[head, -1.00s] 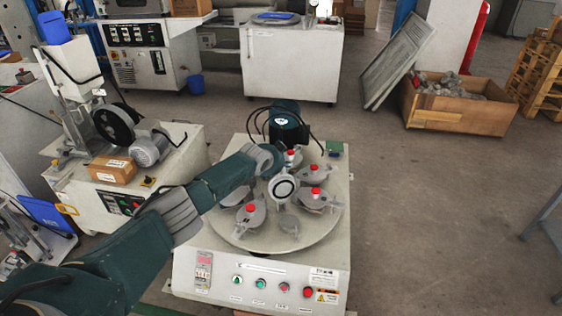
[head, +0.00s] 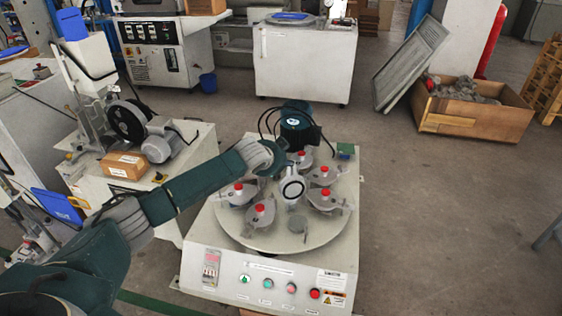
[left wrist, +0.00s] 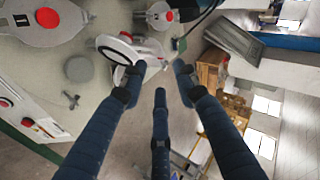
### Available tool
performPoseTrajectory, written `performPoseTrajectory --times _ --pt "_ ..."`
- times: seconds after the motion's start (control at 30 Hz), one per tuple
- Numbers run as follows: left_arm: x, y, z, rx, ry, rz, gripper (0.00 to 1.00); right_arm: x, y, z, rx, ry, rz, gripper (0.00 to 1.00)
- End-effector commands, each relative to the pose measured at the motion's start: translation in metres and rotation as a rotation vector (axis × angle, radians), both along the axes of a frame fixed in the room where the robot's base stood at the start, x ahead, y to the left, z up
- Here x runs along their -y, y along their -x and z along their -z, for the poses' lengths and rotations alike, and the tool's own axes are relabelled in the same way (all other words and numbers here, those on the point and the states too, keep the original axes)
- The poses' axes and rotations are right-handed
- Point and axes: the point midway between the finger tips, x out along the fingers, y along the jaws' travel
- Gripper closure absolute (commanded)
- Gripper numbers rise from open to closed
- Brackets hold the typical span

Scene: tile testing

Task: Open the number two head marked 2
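Several grey heads with red knobs stand in a ring on a round plate (head: 345,222) on the white machine. One head (head: 238,194) is at the left, one (head: 260,215) at the front and one (head: 326,200) at the right. I cannot read a 2 on any head. A white ring-topped part (head: 292,188) stands at the centre. My left arm reaches over the plate from the left. In the left wrist view my left gripper (left wrist: 157,75) is open and empty, its fingers apart near the ring-topped part (left wrist: 120,50); I cannot tell if they touch. My right gripper is not in view.
A dark motor (head: 297,128) with cables stands behind the plate. The machine's front panel has several buttons (head: 291,288). A machine with a brown box (head: 122,166) stands at the left. A wooden crate (head: 470,122) is at the back right. The floor right of the machine is clear.

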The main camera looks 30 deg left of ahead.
Motion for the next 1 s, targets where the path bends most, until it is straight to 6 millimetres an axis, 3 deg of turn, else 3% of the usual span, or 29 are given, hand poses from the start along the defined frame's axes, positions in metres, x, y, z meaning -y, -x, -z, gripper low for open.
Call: performPoseTrajectory --times 0.27,0.8,0.9,1.0 --pt "0.003 0.019 -0.012 -0.004 0.0 0.001 0.7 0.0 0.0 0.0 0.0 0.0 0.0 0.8" --pt "0.004 0.02 -0.012 -0.005 0.002 0.002 0.7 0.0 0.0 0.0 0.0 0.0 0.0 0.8" --pt "0.013 0.026 0.004 -0.021 0.022 0.001 0.7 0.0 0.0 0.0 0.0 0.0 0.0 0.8" --pt "0.035 0.045 0.043 -0.062 0.071 -0.006 0.7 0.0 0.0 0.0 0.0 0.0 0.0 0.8"
